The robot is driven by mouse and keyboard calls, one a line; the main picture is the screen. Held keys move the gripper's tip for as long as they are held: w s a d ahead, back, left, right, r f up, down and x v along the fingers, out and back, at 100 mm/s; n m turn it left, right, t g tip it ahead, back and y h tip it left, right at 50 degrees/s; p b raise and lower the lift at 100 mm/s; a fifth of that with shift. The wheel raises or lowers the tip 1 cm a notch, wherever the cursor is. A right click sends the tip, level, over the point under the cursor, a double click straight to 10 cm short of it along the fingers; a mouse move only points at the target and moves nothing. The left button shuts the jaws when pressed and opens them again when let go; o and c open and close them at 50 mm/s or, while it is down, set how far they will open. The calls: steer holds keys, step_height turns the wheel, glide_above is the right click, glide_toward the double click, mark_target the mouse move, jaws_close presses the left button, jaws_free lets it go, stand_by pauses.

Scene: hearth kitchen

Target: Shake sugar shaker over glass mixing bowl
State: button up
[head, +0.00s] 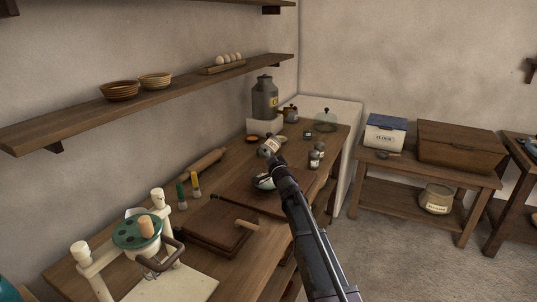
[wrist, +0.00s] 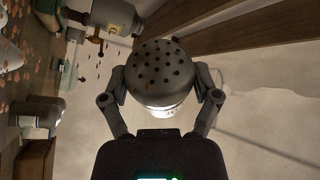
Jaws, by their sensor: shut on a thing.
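My gripper (head: 274,158) is shut on the sugar shaker (head: 269,146), a pale labelled container that it holds tilted above the wooden worktable. In the wrist view, the shaker's grey domed lid with several dark holes (wrist: 160,66) sits between the two fingers of my gripper (wrist: 163,88). The glass mixing bowl (head: 262,182) stands on the table below the shaker, partly hidden by my gripper and arm. Small brown specks show at the left of the wrist view, some seemingly in the air; I cannot tell exactly where they land.
Small jars (head: 315,158) stand right of the bowl. A metal can (head: 264,98) and a glass dome (head: 325,121) are at the back. A rolling pin (head: 203,163), two small bottles (head: 195,184) and a wooden box (head: 215,224) lie left and front. A shelf (head: 170,92) hangs above.

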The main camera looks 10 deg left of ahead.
steer(key=shift+s, duration=0.1)
steer(key=shift+s+a, duration=0.35)
steer(key=shift+a, duration=0.05)
steer(key=shift+w, duration=0.1)
stand_by(0.3)
steer(key=shift+w+d, duration=0.35)
steer(key=shift+d, duration=0.05)
steer(key=shift+s+a, duration=0.4)
steer(key=shift+s, duration=0.05)
stand_by(0.3)
